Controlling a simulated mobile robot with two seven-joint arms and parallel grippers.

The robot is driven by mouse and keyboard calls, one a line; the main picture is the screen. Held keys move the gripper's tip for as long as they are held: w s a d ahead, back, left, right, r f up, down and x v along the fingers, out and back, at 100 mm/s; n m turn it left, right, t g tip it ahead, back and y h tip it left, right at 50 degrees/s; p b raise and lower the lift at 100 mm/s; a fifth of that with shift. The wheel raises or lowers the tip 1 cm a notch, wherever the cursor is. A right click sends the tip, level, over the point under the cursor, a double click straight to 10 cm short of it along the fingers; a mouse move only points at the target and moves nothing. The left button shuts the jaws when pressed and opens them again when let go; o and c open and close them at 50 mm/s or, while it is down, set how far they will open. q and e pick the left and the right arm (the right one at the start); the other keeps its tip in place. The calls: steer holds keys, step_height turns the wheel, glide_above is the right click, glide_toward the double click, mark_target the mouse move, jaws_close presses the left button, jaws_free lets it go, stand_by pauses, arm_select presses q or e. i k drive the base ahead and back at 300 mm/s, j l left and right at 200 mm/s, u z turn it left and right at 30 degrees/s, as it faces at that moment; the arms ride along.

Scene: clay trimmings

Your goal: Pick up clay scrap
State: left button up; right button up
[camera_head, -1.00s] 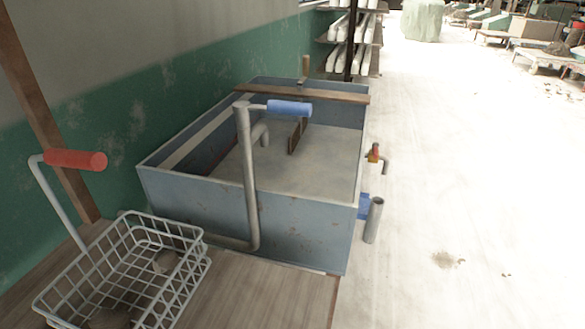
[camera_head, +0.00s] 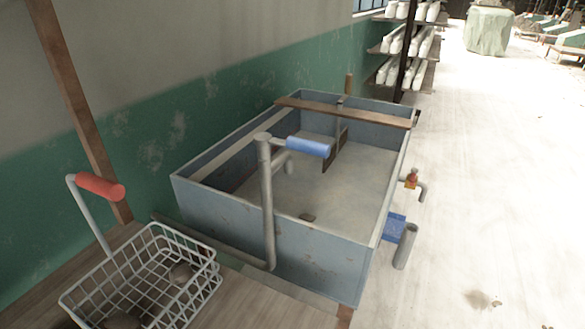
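A white wire basket (camera_head: 150,275) stands on a wooden surface at the lower left. Two brownish-grey lumps that look like clay scrap lie in it, one lump (camera_head: 181,272) toward its right side and another lump (camera_head: 122,319) at the bottom edge of the view, partly cut off. Neither of my grippers shows in the head view.
A blue metal tank (camera_head: 270,243) with a wooden plank (camera_head: 345,111) across its far end fills the middle. A blue-handled pipe (camera_head: 267,200) rises at its front. A red-handled bent rod (camera_head: 88,215) stands behind the basket. The pale floor (camera_head: 460,180) on the right is largely clear.

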mark_target(305, 217)
steer(key=i+l+u, duration=0.3)
steer(key=l+u, duration=0.15)
steer(key=i+l+u, duration=0.2)
steer(key=l+u, duration=0.2)
steer(key=l, duration=0.2)
steer(key=i+l+u, duration=0.1)
steer(key=l+u, duration=0.35)
steer(key=l, duration=0.15)
steer(key=l+u, duration=0.45)
steer(key=l, duration=0.15)
steer(key=l+u, duration=0.45)
steer(key=l, duration=0.2)
steer(key=k+l+u, duration=0.25)
steer(key=l+u, duration=0.15)
steer(key=l, duration=0.15)
